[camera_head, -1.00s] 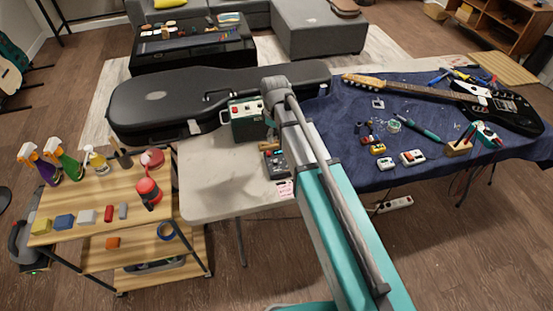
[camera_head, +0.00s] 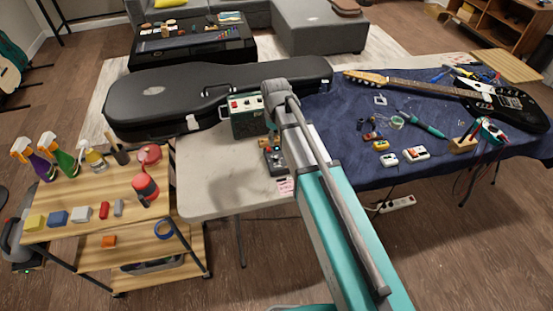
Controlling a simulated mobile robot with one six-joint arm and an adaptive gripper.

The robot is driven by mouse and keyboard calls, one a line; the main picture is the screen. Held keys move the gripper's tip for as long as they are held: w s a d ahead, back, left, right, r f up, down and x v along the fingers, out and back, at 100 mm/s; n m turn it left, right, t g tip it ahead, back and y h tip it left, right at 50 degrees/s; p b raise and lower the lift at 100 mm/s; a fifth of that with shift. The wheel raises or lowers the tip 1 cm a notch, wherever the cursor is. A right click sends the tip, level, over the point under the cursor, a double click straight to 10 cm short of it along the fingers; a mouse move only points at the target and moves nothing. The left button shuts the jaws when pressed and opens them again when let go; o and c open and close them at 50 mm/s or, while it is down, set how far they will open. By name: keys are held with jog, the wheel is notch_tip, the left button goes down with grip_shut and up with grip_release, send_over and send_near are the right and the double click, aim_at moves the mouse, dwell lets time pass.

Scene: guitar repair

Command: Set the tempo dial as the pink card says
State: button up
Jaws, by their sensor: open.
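A small dark box with a light knob (camera_head: 274,160), apparently the tempo device, sits on the pale table top near its front edge, partly behind my arm. My gripper (camera_head: 271,137) is mostly hidden by my own arm; only a small dark part shows just above and behind the dark box. Its fingertips are not clear, and I cannot tell whether it touches the box. I see nothing held.
A green amplifier-like box (camera_head: 246,118) stands close behind the dark box. A black guitar case (camera_head: 180,98) lies along the back. The blue cloth (camera_head: 345,150) at right holds a guitar and pedals. A wooden cart (camera_head: 95,215) stands left. The pale table left of the box is clear.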

aim_at(276, 157)
jog(key=shift+f+b, duration=4.75)
jog(key=shift+f, duration=0.3)
grip_shut()
